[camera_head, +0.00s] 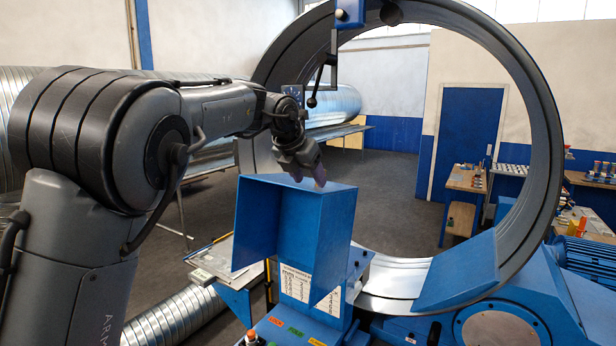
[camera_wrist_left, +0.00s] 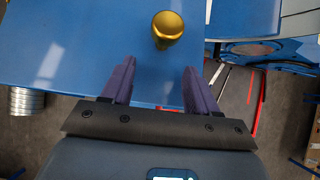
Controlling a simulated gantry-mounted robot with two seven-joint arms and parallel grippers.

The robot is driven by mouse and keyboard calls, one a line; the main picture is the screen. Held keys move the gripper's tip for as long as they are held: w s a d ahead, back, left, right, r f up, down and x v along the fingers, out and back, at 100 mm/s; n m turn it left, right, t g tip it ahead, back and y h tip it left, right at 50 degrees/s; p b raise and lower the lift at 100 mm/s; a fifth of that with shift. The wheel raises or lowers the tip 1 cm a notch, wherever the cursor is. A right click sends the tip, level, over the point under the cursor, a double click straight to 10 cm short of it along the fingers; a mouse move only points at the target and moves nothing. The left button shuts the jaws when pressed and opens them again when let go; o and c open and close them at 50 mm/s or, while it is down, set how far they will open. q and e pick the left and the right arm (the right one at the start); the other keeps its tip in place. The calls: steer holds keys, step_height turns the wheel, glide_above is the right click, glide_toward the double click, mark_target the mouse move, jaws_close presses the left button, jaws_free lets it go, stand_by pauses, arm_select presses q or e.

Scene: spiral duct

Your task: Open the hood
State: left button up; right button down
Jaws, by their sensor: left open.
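The blue hood (camera_head: 300,215), a box-shaped sheet cover with a flat top and an open face, stands in the centre of the head view above the machine's label panel. My left gripper (camera_head: 309,178) points down at the hood's top near its back edge. In the left wrist view the hood's blue surface (camera_wrist_left: 70,50) fills the upper left, and a round gold knob (camera_wrist_left: 167,28) stands on it. My left gripper (camera_wrist_left: 158,72) is open, its purple fingers apart and empty; the knob lies just beyond the fingertips, roughly between their lines. My right gripper is not in view.
A large ring frame (camera_head: 548,150) rises behind and right of the hood. A blue post with a dark lever (camera_head: 318,85) hangs close to my left wrist. A small side table (camera_head: 235,260) stands left of the hood. A spiral duct (camera_head: 175,318) lies on the floor.

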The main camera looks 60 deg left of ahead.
arm_select(q)
steer(key=b+v, duration=0.1)
steer(key=v, duration=0.9)
steer(key=shift+s+r, duration=0.15)
steer(key=shift+r, duration=0.15)
steer(key=shift+s+d, duration=0.1)
steer(key=shift+d, duration=0.1)
